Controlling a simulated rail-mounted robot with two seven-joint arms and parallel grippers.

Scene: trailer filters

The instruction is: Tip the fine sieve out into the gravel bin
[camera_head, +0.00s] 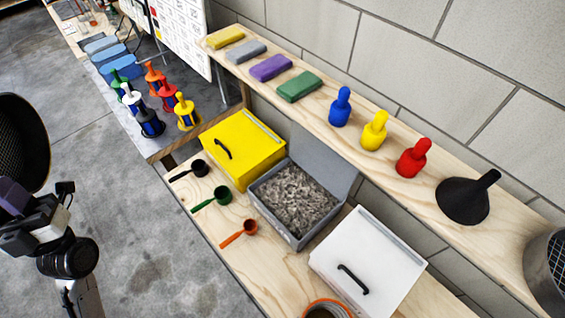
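A round black sieve with a dark, fine-looking mesh (18,145) is at the left edge, partly cut off, and appears to be the fine sieve. It is tilted up on its side above the floor. My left gripper (22,212) is just below it, around a purple part that looks like its handle. The finger contact is partly hidden. The gravel bin (298,241) is a grey box on the lower shelf with its lid open, holding grey gravel. The sieve is well to the left of the bin. My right gripper is not in view.
A shut yellow box (243,150) and a white box (368,262) flank the bin. Black, green and orange scoops (238,233) lie in front. The upper shelf holds coloured blocks, bottles, a black funnel (465,198) and a metal mesh cylinder (545,275). Open floor lies left.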

